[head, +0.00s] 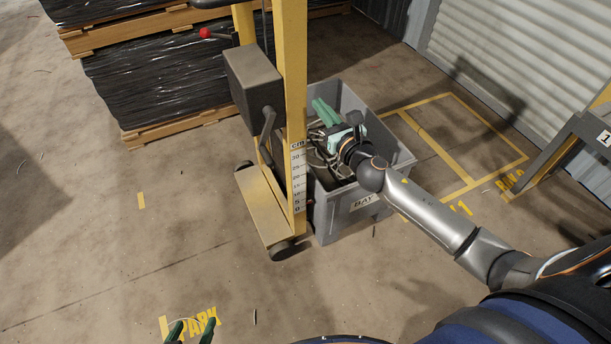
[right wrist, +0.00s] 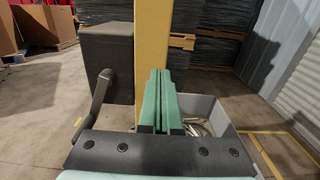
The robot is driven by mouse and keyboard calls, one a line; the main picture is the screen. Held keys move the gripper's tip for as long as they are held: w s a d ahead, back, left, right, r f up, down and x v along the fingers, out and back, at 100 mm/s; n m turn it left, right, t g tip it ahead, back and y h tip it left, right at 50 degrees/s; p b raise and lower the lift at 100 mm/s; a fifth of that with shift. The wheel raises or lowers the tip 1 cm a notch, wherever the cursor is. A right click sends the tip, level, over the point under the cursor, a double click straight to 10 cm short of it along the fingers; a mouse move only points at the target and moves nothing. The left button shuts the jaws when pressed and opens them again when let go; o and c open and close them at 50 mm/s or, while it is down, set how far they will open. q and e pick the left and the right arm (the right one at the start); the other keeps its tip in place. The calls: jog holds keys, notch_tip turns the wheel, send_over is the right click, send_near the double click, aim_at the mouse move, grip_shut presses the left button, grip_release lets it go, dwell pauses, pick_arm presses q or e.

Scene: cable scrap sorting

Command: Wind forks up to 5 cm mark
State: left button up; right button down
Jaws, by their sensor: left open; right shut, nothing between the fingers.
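A yellow hand stacker stands mid-scene in the head view, with a tall mast (head: 293,75), a dark winch box (head: 253,75) and a grey crank handle (head: 266,128). The crank also shows in the right wrist view (right wrist: 98,103), hanging downward. A white cm scale (head: 298,180) is on the mast, numbered from 0 at the bottom. The forks are not clearly visible, so I cannot tell their height. My right gripper (head: 320,106) is shut and empty above the grey bin, beside the mast and apart from the crank. My left gripper (head: 192,328) is open and empty at the bottom edge.
The grey bin (head: 349,212) holds tangled cable scrap and stands against the mast's right side. Wrapped pallet stacks (head: 150,85) stand behind. A yellow-marked floor bay (head: 447,145) lies to the right. The floor at front left is clear.

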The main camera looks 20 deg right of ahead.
dwell(0.3)
jog(key=s+d, duration=0.1)
jog(key=s, duration=0.7)
jog(key=shift+d+f, duration=0.2)
dwell(0.4)
